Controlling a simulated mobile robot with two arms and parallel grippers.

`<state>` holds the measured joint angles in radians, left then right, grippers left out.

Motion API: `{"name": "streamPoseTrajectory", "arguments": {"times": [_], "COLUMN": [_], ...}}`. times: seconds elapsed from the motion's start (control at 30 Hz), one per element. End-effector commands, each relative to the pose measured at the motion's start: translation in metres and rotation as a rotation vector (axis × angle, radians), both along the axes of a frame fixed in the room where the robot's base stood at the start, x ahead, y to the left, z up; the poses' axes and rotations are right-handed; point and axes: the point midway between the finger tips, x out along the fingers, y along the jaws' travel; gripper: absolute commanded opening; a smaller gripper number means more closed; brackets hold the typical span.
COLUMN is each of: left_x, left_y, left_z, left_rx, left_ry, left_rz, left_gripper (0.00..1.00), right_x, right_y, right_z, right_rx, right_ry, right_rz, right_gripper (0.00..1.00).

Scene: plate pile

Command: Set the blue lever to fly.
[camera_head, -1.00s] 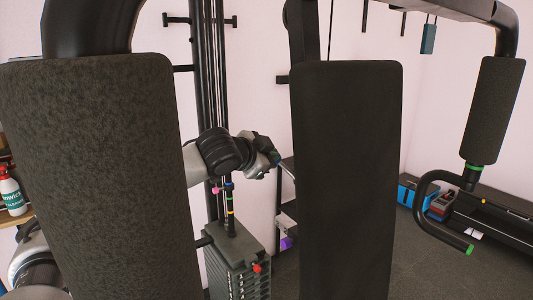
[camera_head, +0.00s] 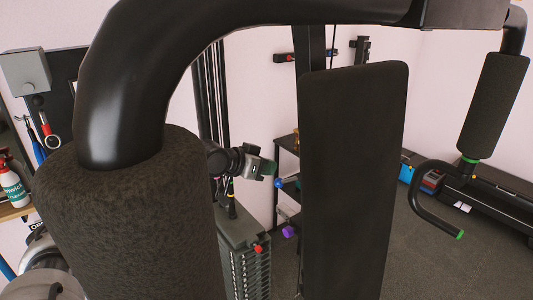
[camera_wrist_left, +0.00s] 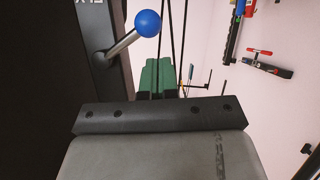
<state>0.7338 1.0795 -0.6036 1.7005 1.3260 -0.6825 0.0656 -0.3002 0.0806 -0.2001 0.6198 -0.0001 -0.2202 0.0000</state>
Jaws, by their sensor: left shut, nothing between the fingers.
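The blue lever (camera_head: 278,183) shows as a small blue ball between the two black pads. In the left wrist view its blue ball (camera_wrist_left: 147,23) sits on a silver rod fixed to a dark panel, with white lettering partly cut off at the top. My left gripper (camera_head: 270,167) is shut and empty, just above and left of the ball in the head view. Its green fingers (camera_wrist_left: 158,76) show in the left wrist view, below the ball and apart from it in the picture. My right gripper is not in view.
A large black pad (camera_head: 130,225) and a curved bar hide much of the left. Another tall pad (camera_head: 353,180) stands right of the lever. A weight stack (camera_head: 245,262) with a red knob (camera_head: 258,249) is below. A purple knob (camera_head: 289,231) sits under the blue ball.

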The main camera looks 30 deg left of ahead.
Motion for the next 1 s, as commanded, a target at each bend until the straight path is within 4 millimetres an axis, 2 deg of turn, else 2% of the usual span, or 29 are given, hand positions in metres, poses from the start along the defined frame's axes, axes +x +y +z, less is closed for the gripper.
{"name": "streamPoseTrajectory", "arguments": {"times": [0.17,0.43,1.0], "left_x": [0.0,-0.001,-0.002], "left_y": [-0.001,-0.002,-0.004], "left_z": [-0.014,-0.024,-0.028], "left_rx": [-0.132,-0.269,-0.336], "left_ry": [0.056,0.11,0.139], "left_rz": [0.001,0.0,-0.001], "left_gripper": [0.0,0.0,0.0], "right_x": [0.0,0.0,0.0], "right_y": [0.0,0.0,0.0], "right_z": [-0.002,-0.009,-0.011], "right_rx": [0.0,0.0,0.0], "right_ry": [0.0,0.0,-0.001], "right_rz": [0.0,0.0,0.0], "right_gripper": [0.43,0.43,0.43]}}
